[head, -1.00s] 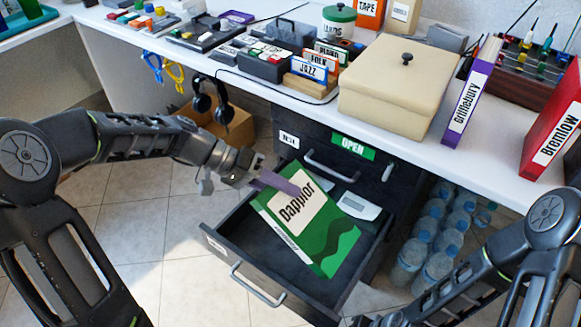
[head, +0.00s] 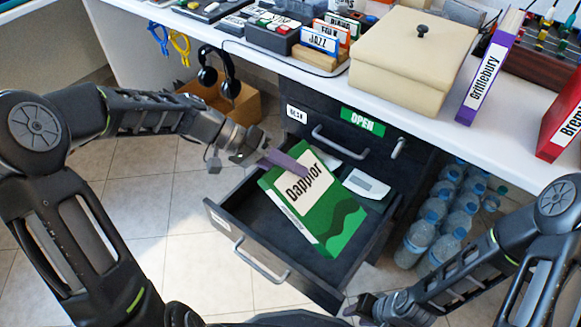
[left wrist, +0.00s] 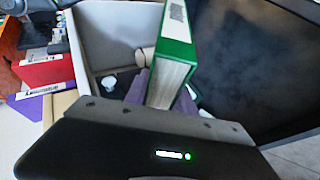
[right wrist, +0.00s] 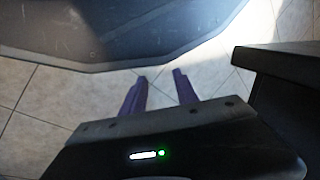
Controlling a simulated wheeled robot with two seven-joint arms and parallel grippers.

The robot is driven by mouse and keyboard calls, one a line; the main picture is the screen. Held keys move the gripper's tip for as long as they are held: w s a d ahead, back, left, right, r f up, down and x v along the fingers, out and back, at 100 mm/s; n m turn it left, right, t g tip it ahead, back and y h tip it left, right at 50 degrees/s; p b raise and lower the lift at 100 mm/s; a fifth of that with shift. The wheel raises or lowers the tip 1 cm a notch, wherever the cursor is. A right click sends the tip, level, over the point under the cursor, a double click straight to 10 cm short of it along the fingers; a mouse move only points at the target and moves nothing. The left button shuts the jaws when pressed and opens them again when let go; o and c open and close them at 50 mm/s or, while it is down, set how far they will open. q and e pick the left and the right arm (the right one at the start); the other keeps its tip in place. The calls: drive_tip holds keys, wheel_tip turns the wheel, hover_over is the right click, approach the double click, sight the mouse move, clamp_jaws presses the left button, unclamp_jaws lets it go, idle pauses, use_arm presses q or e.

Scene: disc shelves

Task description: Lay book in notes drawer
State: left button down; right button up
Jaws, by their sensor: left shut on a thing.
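The green book (head: 340,232) labelled "Dapplor" is held tilted above and partly inside the open lower drawer (head: 241,238). My left gripper (head: 280,162) is shut on the book's upper left edge. In the left wrist view the book (left wrist: 176,62) stands between the purple fingers. Whether the book touches the drawer floor, I cannot tell. The label on the drawer's front is too small to read. My right gripper (head: 362,308) is low at the right, outside the drawer; its purple fingers (right wrist: 160,76) are apart and empty in the right wrist view.
A white device (head: 366,184) lies at the drawer's back. Above is a closed drawer with a green "OPEN" sign (head: 362,122). Water bottles (head: 430,235) stand right of the cabinet. The desk holds a cream box (head: 405,70), the "Grifflebury" book (head: 490,75) and a red book (head: 562,125).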

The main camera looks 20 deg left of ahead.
use_arm(q)
wheel_tip(320, 180, down, 10)
drive_tip(key=b, duration=0.7)
drive_tip(key=shift+f, duration=0.25)
drive_tip(key=c, duration=1)
unclamp_jaws()
drive_tip(key=shift+o, duration=0.2)
drive_tip(key=p+v, duration=0.2)
drive_tip(key=v, duration=0.5)
drive_tip(key=shift+a+r+p, duration=0.2)
drive_tip(key=shift+a+p, duration=0.15)
drive_tip(key=shift+p, duration=0.05)
